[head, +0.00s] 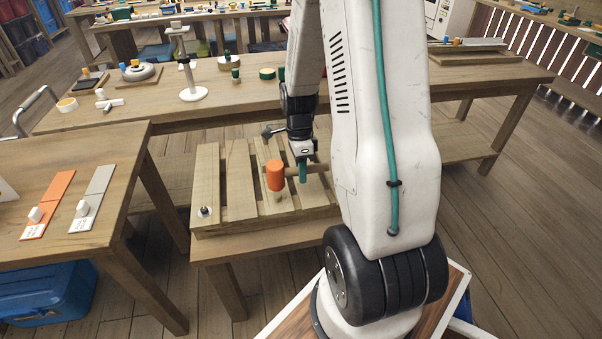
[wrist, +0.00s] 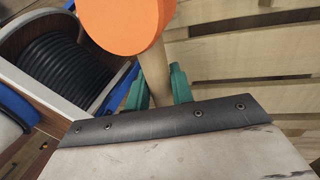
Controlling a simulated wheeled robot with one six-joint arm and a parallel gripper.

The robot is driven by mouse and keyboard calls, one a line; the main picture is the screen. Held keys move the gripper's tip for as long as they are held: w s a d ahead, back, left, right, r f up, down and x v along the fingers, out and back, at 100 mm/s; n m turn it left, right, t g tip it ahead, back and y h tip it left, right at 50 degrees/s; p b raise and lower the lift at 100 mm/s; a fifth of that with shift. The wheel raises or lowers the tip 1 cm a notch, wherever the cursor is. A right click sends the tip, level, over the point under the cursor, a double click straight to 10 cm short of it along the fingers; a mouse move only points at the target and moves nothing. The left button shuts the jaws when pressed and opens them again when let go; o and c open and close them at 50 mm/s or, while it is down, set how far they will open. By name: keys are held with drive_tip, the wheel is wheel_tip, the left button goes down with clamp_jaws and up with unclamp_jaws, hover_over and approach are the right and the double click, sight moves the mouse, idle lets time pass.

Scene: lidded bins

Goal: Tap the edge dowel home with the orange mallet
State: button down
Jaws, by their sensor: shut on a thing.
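The orange mallet (head: 275,176) is held above the slatted wooden pallet, its head to the left of my gripper (head: 303,172). My gripper's teal fingers are shut around the wooden handle, which runs off to the right behind my arm. In the wrist view the orange head (wrist: 124,20) is at the top, and the handle (wrist: 155,75) passes between the fingers (wrist: 158,90). A short pale wooden peg (head: 277,197) shows right under the head; I cannot tell whether they touch. A small white piece with a dark centre (head: 203,211) is at the pallet's front left corner. I cannot tell which is the edge dowel.
The pallet (head: 238,180) lies on a low wooden table (head: 225,248). A dark-headed tool (head: 272,130) is at its back. A side table (head: 100,235) with orange and grey boards stands left. A long bench (head: 150,112) with small parts runs behind.

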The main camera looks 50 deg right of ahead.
wheel_tip(320, 180, down, 5)
drive_tip(key=shift+r, duration=1.95)
drive_tip(key=shift+r, duration=0.1)
drive_tip(key=shift+r, duration=1.95)
